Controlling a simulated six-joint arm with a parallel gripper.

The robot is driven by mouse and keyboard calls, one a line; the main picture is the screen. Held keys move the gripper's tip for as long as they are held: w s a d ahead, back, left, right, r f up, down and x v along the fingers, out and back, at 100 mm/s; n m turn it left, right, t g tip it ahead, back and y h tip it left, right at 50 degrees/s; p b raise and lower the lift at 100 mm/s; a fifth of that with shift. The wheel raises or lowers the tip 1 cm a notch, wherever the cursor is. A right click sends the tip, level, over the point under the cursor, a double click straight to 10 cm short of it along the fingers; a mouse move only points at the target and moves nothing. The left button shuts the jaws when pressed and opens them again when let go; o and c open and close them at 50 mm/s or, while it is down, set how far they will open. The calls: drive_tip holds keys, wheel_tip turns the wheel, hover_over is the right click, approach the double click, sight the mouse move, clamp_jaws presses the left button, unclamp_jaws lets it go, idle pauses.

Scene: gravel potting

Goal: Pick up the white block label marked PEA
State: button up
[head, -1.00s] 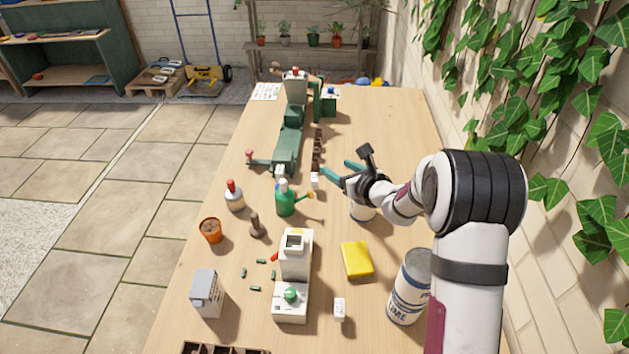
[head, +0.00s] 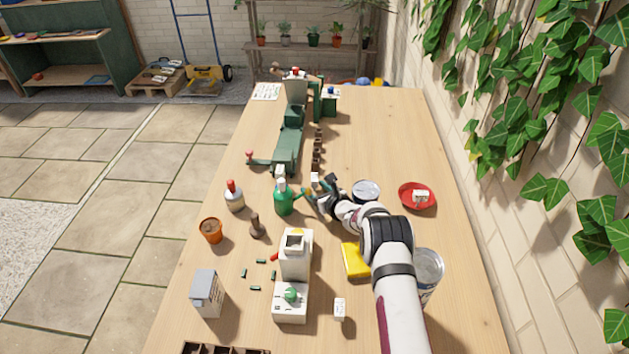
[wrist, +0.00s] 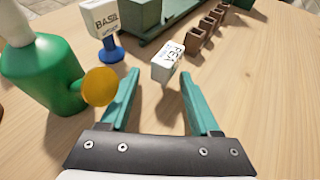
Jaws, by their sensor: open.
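The white block label marked PEA (wrist: 166,63) stands on the table in the wrist view, just beyond my fingertips and roughly between their lines. It also shows as a small white block (head: 314,179) in the head view, at the near end of a row of brown pots. My gripper (wrist: 160,76) is open and empty, with teal fingers pointing at the block. In the head view my gripper (head: 311,193) is low, just in front of the block.
A green watering can (wrist: 45,75) with an orange rose (wrist: 101,86) is close to my left finger. A white BASIL label (wrist: 103,17) on a blue foot stands behind it. Brown pots (wrist: 198,40) run behind the PEA block. A red saucer (head: 405,203) holds another white block.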

drive_tip(key=shift+w, duration=0.1)
drive_tip(key=shift+c, duration=0.3)
clamp_jaws()
